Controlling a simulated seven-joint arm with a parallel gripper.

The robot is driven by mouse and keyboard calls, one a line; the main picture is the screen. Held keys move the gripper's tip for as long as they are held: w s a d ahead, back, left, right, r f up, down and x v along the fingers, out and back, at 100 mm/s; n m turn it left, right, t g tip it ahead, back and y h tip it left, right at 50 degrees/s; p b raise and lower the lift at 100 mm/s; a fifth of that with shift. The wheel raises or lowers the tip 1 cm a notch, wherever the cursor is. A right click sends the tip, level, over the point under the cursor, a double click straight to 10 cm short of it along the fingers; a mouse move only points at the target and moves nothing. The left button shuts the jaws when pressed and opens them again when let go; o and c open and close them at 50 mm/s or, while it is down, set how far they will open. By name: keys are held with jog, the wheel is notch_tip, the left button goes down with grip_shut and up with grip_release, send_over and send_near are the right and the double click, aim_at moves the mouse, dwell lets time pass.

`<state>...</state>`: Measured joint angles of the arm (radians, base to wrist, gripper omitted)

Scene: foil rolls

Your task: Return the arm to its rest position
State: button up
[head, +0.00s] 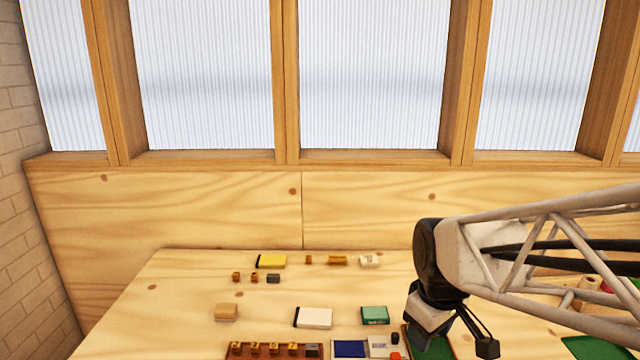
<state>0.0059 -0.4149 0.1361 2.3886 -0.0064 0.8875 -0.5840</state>
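My gripper (452,342) is at the lower right, above the front part of the table and over a green panel (436,350). Its dark fingers look spread apart, with nothing seen between them. The left finger and the picture's lower edge make the fingertips hard to see in full. My arm reaches in from the right edge, with a pale lattice link and a dark wrist joint.
The wooden table (170,300) holds a yellow box (271,261), a white box (313,318), a green box (375,315), a tan block (226,312) and a slotted brown tray (235,350). A tan roll (590,284) is partly hidden behind my arm. A wood-panelled wall (200,205) stands behind.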

jog(key=s+r+m+t, duration=0.1)
jog(key=s+r+m, duration=0.1)
jog(key=s+m, duration=0.4)
jog(key=shift+s+m, duration=0.4)
jog(key=shift+s, duration=2.05)
